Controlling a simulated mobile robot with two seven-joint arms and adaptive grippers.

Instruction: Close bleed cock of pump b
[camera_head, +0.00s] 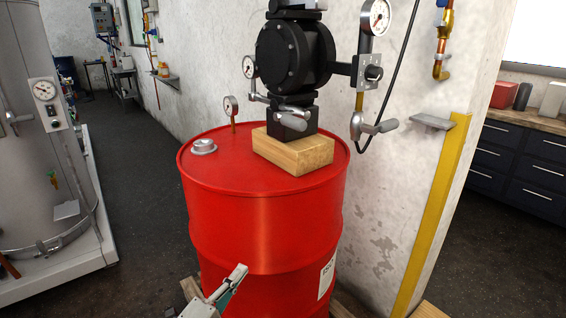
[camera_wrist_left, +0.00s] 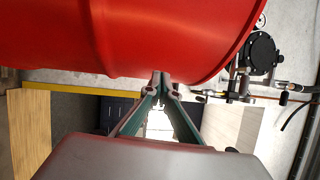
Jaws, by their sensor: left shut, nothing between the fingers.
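A black pump (camera_head: 294,52) stands on a wooden block on the red drum (camera_head: 262,222). A grey lever handle (camera_head: 292,114) sits at the pump's lower front. Another grey lever (camera_head: 375,126) is to its right, by the wall. I cannot tell which one is the bleed cock, or whether this is pump b. My left gripper (camera_head: 240,270) is shut and empty in front of the drum's lower side, well below the pump. In the left wrist view its fingertips (camera_wrist_left: 161,77) meet close to the drum; the pump (camera_wrist_left: 262,54) shows at the right. My right gripper is out of view.
Gauges (camera_head: 376,17) and a black hose surround the pump. The wooden block (camera_head: 293,151) and a silver cap (camera_head: 204,146) are on the drum top. A yellow post (camera_head: 433,215) runs along the wall corner. A grey tank (camera_head: 40,140) stands left, with open floor between.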

